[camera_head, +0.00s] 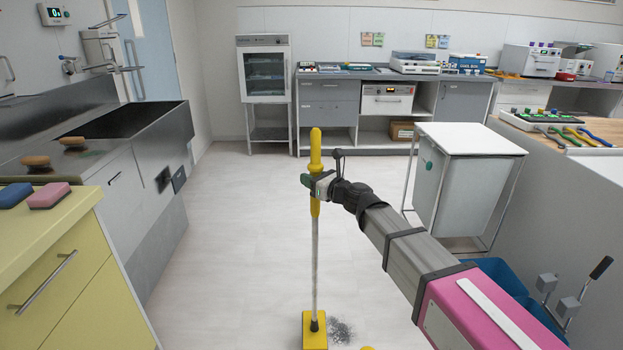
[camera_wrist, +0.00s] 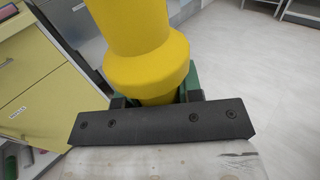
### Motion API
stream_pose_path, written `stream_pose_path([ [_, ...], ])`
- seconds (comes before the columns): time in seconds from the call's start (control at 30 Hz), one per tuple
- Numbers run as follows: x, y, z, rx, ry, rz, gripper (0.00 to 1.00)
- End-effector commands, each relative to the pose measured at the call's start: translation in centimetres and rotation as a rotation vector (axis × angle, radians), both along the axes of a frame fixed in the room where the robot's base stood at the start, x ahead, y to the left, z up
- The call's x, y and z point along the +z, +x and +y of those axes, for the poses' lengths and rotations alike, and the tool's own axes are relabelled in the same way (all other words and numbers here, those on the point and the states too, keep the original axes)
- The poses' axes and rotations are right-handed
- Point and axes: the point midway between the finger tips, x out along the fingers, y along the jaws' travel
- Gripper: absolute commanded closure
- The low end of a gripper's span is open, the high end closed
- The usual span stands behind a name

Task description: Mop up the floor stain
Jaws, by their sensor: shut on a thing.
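A mop with a yellow handle grip (camera_head: 315,150), a thin grey pole and a yellow head (camera_head: 315,331) stands nearly upright in the head view. My gripper (camera_head: 316,186) is shut on the lower part of the yellow grip. The yellow grip (camera_wrist: 145,45) also fills the top middle of the wrist view, between the jaws. A dark speckled floor stain (camera_head: 341,331) lies on the pale floor just right of the mop head. The mop head is at floor level beside the stain; whether it touches the floor or the stain's edge I cannot tell.
A yellow cabinet (camera_head: 60,262) with two sponges stands at the left, before a steel sink (camera_head: 120,125). A blue bucket (camera_head: 500,278) is at lower right, partly hidden.

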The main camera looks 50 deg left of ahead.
Motion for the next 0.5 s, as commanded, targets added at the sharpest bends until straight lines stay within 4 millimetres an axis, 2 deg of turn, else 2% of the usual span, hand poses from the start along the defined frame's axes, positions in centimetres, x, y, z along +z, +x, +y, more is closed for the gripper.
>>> stream_pose_path([
  [0.17, -0.9, 0.0, 0.0, 0.001, -0.001, 0.003, 0.99],
  [0.5, -4.0, 0.0, 0.0, 0.001, 0.0, 0.003, 0.99],
])
